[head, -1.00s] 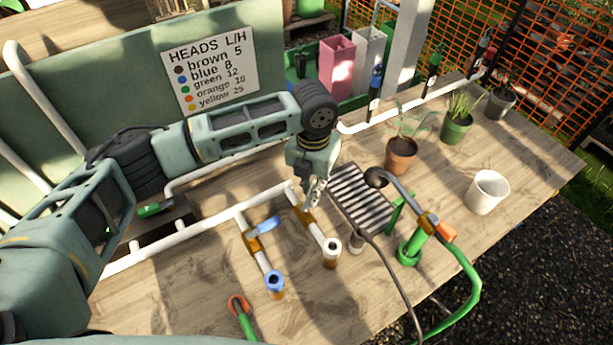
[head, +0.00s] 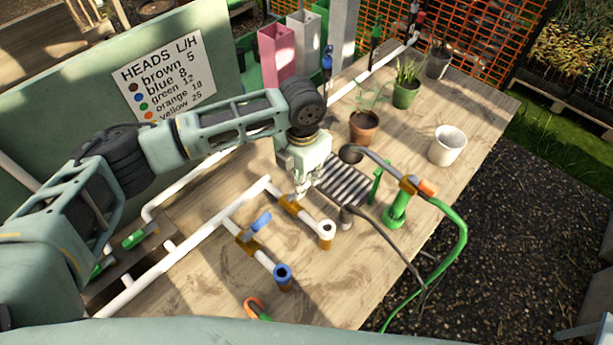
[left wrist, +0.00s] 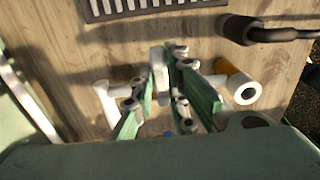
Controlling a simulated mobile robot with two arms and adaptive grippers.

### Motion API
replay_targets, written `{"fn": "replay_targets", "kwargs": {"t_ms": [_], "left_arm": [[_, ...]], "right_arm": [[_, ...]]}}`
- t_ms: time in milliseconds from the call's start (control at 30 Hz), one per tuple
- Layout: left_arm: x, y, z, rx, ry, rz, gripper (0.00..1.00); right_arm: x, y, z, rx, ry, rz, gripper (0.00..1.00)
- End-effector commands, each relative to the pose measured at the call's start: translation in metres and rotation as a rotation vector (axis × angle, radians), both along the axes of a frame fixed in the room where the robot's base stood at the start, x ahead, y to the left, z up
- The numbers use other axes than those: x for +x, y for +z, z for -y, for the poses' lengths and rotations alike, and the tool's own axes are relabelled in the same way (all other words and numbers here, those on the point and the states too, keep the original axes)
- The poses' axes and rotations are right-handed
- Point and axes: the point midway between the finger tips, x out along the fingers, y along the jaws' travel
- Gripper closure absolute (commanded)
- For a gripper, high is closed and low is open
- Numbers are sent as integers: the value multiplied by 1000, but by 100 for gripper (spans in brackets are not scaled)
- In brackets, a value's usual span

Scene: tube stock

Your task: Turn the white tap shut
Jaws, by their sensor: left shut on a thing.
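The white tap has a brass body (head: 292,204) on a white pipe branch, with a white-rimmed outlet (head: 327,229) at its near end. My left gripper (head: 301,186) is over this tap, pointing down. In the left wrist view its fingers (left wrist: 158,85) are shut on the tap's white handle (left wrist: 157,62), which stands between them. The white pipe shows to the left and the outlet (left wrist: 245,93) to the right. In the head view the gripper mostly hides the handle. My right gripper is in neither view.
A tap with a blue handle (head: 260,222) stands beside it on the same pipe. A striped grate (head: 343,180), a green stand (head: 395,213) with a hose, a terracotta pot (head: 363,127) and a white pot (head: 447,146) are to the right. Bare wood lies near the front.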

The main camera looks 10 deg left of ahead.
Motion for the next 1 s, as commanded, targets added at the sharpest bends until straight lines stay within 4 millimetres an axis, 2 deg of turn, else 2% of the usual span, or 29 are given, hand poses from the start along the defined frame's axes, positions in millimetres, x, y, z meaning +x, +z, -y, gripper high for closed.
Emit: {"fn": "replay_targets", "kwargs": {"t_ms": [467, 500, 667, 900, 1000], "left_arm": [[1, 2, -1, -2, -11, 6, 100], [1, 2, -1, -2, -11, 6, 83], [1, 1, -1, -2, -10, 4, 69], [0, 1, -1, -2, -9, 2, 67], [0, 2, -1, -2, -9, 2, 67]], "right_arm": [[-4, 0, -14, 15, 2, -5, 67], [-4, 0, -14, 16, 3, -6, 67], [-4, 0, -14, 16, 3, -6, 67], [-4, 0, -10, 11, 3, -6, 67], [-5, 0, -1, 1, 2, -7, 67]]}}
